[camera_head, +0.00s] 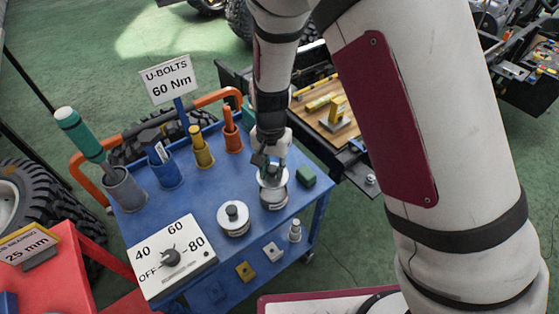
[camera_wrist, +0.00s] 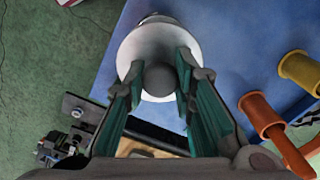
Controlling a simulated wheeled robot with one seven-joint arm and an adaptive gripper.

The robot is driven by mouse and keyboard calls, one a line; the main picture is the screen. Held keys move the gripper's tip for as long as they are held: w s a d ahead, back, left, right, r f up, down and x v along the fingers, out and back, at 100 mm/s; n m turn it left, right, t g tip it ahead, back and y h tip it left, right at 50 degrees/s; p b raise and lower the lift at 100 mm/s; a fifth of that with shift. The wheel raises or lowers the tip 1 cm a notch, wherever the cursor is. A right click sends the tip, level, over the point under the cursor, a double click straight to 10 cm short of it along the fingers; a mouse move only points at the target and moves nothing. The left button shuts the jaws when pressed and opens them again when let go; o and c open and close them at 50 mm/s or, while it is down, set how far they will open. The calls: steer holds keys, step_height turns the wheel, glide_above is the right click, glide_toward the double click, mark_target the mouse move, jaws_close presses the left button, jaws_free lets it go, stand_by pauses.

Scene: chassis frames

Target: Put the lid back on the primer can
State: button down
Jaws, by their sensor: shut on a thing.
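My gripper (camera_head: 271,168) points down over the right side of the blue cart. In the wrist view its green-padded fingers (camera_wrist: 158,85) are shut around the dark round knob (camera_wrist: 159,77) of a pale round lid (camera_wrist: 146,47). In the head view the lid (camera_head: 266,181) shows just below the fingers, at the top of a metal can (camera_head: 274,196) with a dark band. The fingers hide part of the lid. I cannot tell whether the lid is seated on the can or just above it. In the wrist view the lid hides most of what is below.
A second, short round tin with a dark knob (camera_head: 233,220) stands left of the can. Tool cups (camera_head: 203,153) line the back of the blue cart (camera_head: 208,198). A dial panel (camera_head: 173,258) is front left.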

step_height(320, 180, down, 3)
steer(key=shift+w+d+f+b, duration=0.1)
steer(key=shift+w+f+b, duration=0.1)
steer(key=shift+b, duration=0.75)
steer(key=shift+s+f+b, duration=0.15)
steer(key=shift+f+b, duration=0.25)
steer(key=shift+f, duration=0.75)
steer(key=shift+f+p, duration=0.15)
steer(key=shift+p, duration=0.3)
stand_by(1.4)
steer(key=c, duration=1.3)
jaws_free()
steer(key=o, duration=0.5)
